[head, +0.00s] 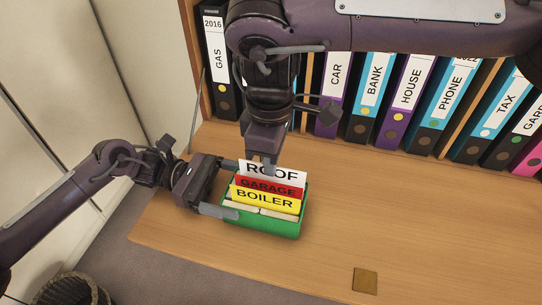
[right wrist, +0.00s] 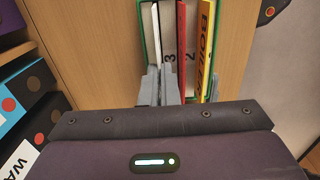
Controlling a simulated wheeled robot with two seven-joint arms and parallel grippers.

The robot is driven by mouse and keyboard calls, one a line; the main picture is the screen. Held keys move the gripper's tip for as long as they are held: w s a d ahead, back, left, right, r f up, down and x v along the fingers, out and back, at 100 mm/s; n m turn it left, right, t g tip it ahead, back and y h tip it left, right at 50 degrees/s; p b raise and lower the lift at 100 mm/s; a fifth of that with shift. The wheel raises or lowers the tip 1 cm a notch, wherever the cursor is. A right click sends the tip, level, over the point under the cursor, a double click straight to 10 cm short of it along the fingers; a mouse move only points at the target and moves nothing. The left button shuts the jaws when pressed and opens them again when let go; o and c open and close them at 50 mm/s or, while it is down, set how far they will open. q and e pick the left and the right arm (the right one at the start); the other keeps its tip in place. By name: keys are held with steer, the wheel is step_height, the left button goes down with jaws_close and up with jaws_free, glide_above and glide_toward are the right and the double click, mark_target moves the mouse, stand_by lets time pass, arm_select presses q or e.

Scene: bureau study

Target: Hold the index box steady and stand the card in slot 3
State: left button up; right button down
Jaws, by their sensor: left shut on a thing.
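The green index box (head: 272,228) stands on the desk. It holds a white ROOF card (head: 285,173) at the back, a red GARAGE card (head: 290,189) and a yellow BOILER card (head: 275,205) in front, all upright. My left gripper (head: 217,187) is shut on the box at its left end. My right gripper (head: 265,163) points down at the ROOF card's top edge. In the right wrist view its fingers (right wrist: 160,88) sit close together at the white card (right wrist: 156,40); whether they grip it is unclear. Slot numbers 3 and 2 show beside the white and red cards.
Upright binders (head: 375,95) fill the shelf behind the box. A small brown square (head: 365,280) lies on the desk (head: 330,210) at the front right. The desk right of the box is largely clear. A basket (head: 72,291) stands at the lower left.

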steer(key=shift+f, duration=0.4)
steer(key=c, duration=2.1)
jaws_free()
steer(key=o, duration=0.4)
steer(key=shift+o, duration=0.5)
steer(key=o, duration=0.5)
steer(key=shift+c, duration=0.2)
steer(key=shift+s, duration=0.1)
steer(key=shift+r, duration=4)
